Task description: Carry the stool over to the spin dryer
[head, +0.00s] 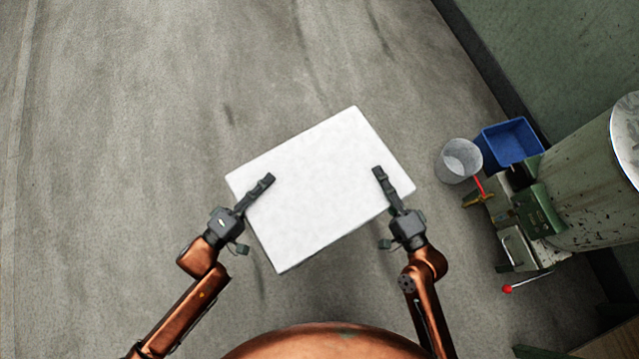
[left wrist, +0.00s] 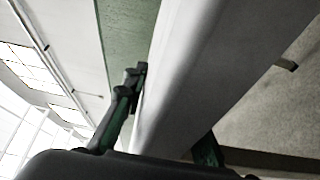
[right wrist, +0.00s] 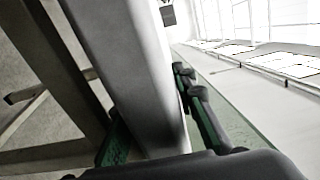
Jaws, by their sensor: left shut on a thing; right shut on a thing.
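The stool (head: 322,190) shows in the head view as a white rectangular top, turned at an angle over the grey floor. My left gripper (head: 254,197) is shut on its left edge, one finger over the top. My right gripper (head: 389,197) is shut on its right edge in the same way. The stool's pale edge also fills the left wrist view (left wrist: 200,70) and the right wrist view (right wrist: 125,70), where legs and a crossbar show below. The spin dryer (head: 590,185) seems to be the large worn green drum at the right, partly cut off by the frame.
A translucent bucket (head: 459,161) and a blue bin (head: 509,146) stand beside the drum, near the wall. A red-knobbed lever (head: 508,288) sticks out from the green machinery. The floor (head: 130,130) to the left and ahead is clear.

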